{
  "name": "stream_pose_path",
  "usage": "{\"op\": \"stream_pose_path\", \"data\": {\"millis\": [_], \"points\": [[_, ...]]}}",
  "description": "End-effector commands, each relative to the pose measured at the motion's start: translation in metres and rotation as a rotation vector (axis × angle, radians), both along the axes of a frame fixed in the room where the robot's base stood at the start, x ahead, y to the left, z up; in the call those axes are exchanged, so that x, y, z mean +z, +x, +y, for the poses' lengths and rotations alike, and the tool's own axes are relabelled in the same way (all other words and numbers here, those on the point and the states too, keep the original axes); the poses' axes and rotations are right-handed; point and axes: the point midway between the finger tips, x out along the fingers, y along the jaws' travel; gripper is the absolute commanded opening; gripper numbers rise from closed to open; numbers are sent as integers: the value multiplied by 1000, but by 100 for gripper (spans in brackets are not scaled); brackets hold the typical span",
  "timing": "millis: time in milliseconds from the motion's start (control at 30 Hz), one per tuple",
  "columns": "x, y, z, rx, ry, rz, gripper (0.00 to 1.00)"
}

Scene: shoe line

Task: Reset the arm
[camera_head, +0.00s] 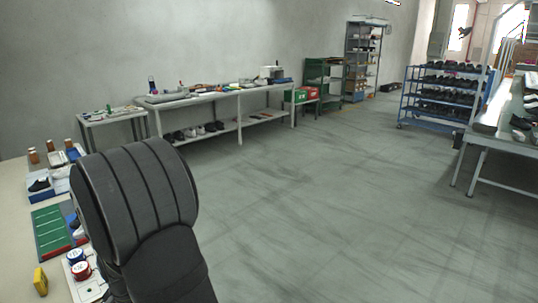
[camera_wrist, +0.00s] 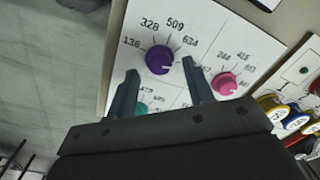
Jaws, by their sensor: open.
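My gripper (camera_wrist: 160,66) shows in the wrist view with its two dark fingers apart. It is over a white panel (camera_wrist: 205,22) printed with numbers. A purple knob (camera_wrist: 159,59) appears between the fingertips; I cannot tell whether they touch it. A pink knob (camera_wrist: 224,83) is to the right on the panel. A teal knob (camera_wrist: 141,109) is partly hidden by the left finger and gripper body. In the head view my dark arm fills the lower left, and the gripper itself is hidden.
The beige table (camera_head: 14,222) holds a green board (camera_head: 50,228), a yellow block (camera_head: 40,280), round blue (camera_head: 75,257) and red (camera_head: 81,270) caps and a dark shoe (camera_head: 40,185). A long workbench (camera_head: 215,96) stands along the wall. The floor (camera_head: 330,210) to the right is clear.

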Motion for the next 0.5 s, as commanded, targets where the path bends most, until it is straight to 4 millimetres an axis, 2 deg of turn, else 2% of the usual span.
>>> {"op": "stream_pose_path", "data": {"millis": [200, 500], "points": [[-12, 0, 1, 0, 0, 0, 48], [-13, 0, 0, 1, 0, 0, 48]]}}
